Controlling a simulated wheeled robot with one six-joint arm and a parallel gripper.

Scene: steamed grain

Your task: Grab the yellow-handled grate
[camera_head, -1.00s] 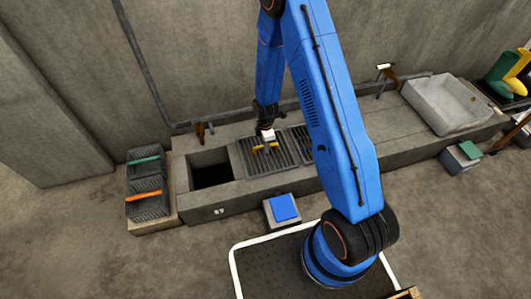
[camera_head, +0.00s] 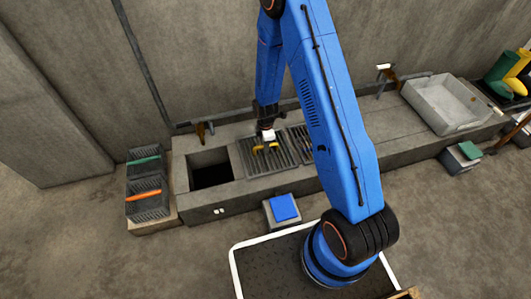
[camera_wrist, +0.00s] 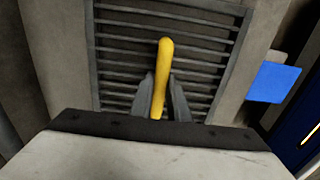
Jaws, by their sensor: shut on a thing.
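The yellow-handled grate (camera_head: 281,161) lies in the concrete bench, right of a dark square opening. Its slats (camera_wrist: 205,45) fill the middle of the wrist view. Its yellow handle (camera_wrist: 163,62) stands up from the slats between my fingers. My gripper (camera_wrist: 162,95) is shut on the yellow handle, one finger on each side. In the head view my gripper (camera_head: 267,145) points down at the grate and covers part of the handle. The grate appears level in its seat.
The dark opening (camera_head: 210,172) is left of the grate. Grates with green (camera_head: 143,161) and orange (camera_head: 144,195) handles sit on a block at the far left. Another grate (camera_head: 302,140) is partly behind my arm. A blue pad (camera_head: 285,207) stands in front; a sink (camera_head: 445,102) is at right.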

